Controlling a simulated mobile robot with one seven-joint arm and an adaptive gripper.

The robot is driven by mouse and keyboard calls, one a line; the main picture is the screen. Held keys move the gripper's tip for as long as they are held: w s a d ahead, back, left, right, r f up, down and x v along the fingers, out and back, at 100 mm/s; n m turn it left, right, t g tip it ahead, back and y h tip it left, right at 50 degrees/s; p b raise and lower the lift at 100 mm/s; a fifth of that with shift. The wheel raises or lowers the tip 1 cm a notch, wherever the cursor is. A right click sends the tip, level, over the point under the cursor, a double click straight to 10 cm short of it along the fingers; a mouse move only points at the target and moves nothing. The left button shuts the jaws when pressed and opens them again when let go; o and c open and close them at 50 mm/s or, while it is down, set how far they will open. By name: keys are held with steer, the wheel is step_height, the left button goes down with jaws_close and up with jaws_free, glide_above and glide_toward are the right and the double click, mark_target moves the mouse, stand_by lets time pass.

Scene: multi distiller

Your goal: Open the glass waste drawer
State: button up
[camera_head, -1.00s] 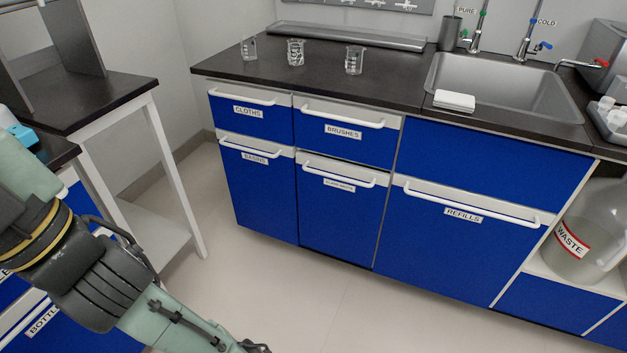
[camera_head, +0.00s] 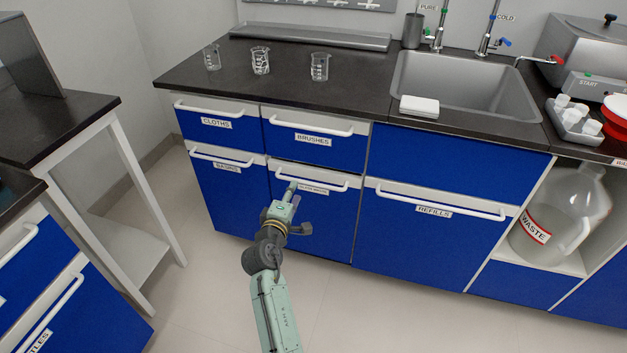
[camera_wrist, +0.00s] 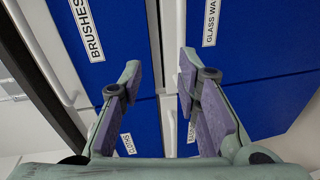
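The glass waste drawer (camera_head: 322,215) is a blue front with a pale top band, below the brushes drawer (camera_head: 312,146). It looks closed. Its white bar handle (camera_head: 328,184) is partly covered by my gripper (camera_head: 289,192), which is at the handle's left end. In the wrist view my gripper (camera_wrist: 158,64) is open, with nothing seen between its pads. The glass waste handle (camera_wrist: 180,22) shows beyond the right fingertip, and the glass waste label (camera_wrist: 210,22) is to its right. I cannot tell whether a finger touches the handle.
The cloths drawer (camera_head: 215,122) and basins drawer (camera_head: 228,192) are to the left, the refills drawer (camera_head: 435,240) to the right. The basins handle (camera_wrist: 170,132) shows between my fingers. Beakers (camera_head: 260,60) stand on the counter. Floor in front of the cabinets is clear.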

mark_target(314, 184)
steer(key=shift+g+h, duration=0.4)
steer(key=shift+g, duration=0.1)
steer(key=w+d+f, duration=0.1)
steer(key=w+d, duration=0.1)
steer(key=w, duration=0.1)
steer(key=w+d+f, duration=0.2)
steer(key=w, duration=0.1)
steer(key=w+d+f+p, duration=0.1)
steer(key=w+d+f, duration=0.1)
steer(key=w, duration=0.1)
steer(key=shift+w+d, duration=0.15)
steer(key=shift+c, duration=0.5)
jaws_close()
